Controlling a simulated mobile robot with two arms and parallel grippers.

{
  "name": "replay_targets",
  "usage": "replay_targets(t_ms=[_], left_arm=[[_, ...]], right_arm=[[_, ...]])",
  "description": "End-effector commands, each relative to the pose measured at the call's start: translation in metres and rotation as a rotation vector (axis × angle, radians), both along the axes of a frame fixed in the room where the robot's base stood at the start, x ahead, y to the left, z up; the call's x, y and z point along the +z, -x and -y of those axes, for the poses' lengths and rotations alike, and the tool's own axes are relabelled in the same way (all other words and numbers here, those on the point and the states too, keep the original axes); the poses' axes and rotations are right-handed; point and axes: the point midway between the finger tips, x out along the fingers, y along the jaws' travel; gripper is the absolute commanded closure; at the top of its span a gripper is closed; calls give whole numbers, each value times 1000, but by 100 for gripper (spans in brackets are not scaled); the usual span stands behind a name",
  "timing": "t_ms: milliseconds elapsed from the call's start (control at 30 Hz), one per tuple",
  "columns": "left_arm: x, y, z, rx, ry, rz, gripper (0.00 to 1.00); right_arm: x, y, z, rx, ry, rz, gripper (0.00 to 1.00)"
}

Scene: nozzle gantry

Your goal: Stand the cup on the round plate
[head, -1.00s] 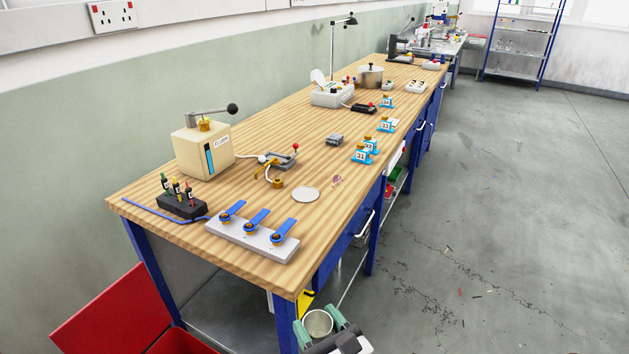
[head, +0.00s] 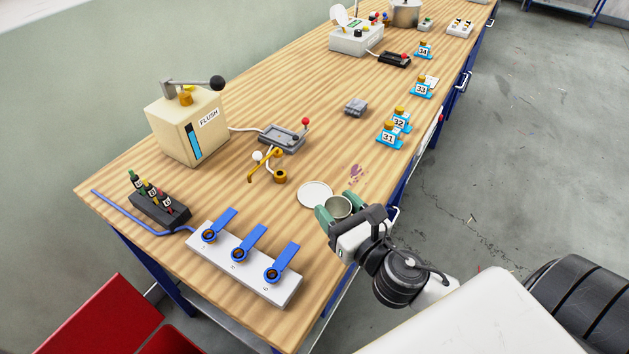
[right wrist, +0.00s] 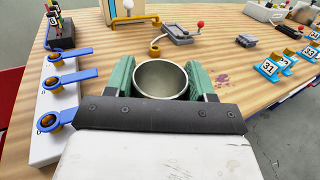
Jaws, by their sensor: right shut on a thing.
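The cup (head: 338,207) is a round, open-topped grey metal cup. My right gripper (head: 337,210) is shut on it, with its green fingers on either side. The cup looks upright and shows its open mouth in the right wrist view (right wrist: 161,79). The round plate (head: 314,194) is a flat white disc on the wooden bench near its front edge. In the head view the cup is just right of and nearer than the plate, and a green finger overlaps the plate's lower right edge. I cannot tell the cup's height above the bench. My left gripper is not in view.
A white block with several blue levers (head: 243,262) lies left of the gripper. A brass spout (head: 265,167) stands behind the plate. Numbered blue holders (head: 390,136) line the bench's right edge. A purple stain (head: 355,172) lies right of the plate, with bare wood around it.

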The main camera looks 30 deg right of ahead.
Motion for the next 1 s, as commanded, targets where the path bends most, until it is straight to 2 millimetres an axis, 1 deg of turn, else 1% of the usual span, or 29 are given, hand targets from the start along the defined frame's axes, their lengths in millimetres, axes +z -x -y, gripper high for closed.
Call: replay_targets(t_ms=[33, 100, 200, 300, 367, 467, 500, 700, 800, 900, 1000], left_arm=[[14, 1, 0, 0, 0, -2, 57], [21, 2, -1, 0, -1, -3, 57], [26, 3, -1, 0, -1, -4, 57], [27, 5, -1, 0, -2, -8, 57], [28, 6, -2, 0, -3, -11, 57], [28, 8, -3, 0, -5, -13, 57], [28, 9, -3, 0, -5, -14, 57], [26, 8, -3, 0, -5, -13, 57], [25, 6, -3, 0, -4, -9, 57], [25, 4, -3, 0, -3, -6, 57], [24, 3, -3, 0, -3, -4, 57]], right_arm=[[21, -5, 8, 16, 10, 3, 71], [34, -11, 16, 32, 9, 1, 71], [46, -16, 24, 46, 5, -2, 71], [48, -24, 28, 50, 1, -3, 71], [44, -32, 29, 49, -1, -2, 71], [31, -52, 28, 47, -3, -1, 71], [25, -62, 28, 46, -3, -2, 71], [-3, -106, 27, 47, -2, -3, 71], [-13, -122, 26, 48, -2, -3, 71], [-19, -132, 26, 49, -1, -3, 71], [-23, -135, 26, 51, 0, -5, 71]])
